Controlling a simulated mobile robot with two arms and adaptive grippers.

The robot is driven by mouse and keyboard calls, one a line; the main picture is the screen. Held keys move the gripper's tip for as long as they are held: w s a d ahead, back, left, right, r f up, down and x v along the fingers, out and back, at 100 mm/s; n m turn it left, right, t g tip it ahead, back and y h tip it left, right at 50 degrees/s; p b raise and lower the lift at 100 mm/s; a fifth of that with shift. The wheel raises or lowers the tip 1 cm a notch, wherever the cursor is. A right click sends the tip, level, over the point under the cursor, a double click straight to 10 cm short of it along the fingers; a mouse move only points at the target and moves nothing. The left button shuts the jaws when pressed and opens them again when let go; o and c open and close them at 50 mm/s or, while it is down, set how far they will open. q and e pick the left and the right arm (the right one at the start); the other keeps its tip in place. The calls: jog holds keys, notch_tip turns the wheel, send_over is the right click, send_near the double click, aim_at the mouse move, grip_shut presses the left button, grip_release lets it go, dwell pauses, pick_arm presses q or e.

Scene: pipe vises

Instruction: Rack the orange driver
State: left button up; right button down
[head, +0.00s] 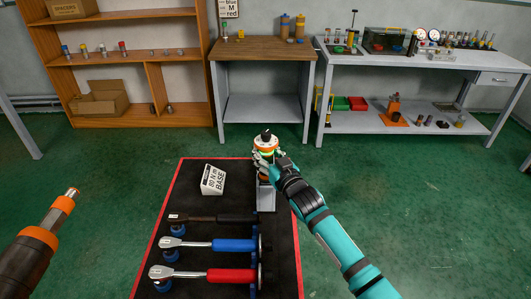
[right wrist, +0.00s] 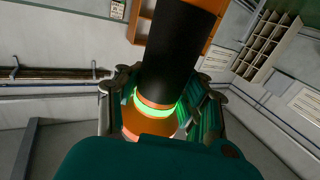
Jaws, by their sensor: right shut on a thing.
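The orange driver (head: 266,143) stands upright at the far right part of the black mat, with a dark top, orange and white bands and a green glowing ring. My right gripper (head: 266,163) is shut around it. In the right wrist view the driver (right wrist: 175,55) shows a black barrel and orange bands, between the fingers of my right gripper (right wrist: 162,112). A grey bracket (head: 266,199) is just below the driver; I cannot tell whether they touch.
A white block marked "80 N m BASE" (head: 213,180) sits left of the driver. Black, blue and red-handled wrenches (head: 232,245) lie nearer on the red-edged mat (head: 180,190). Benches stand behind.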

jog(key=shift+f+b, duration=0.5)
dwell(0.7)
jog(key=c, duration=0.7)
grip_release()
jog(key=shift+f, duration=0.1)
jog(key=shift+s+f, duration=0.1)
jog(key=shift+f, duration=0.2)
jog(key=v, duration=1.2)
jog(key=shift+r, duration=0.15)
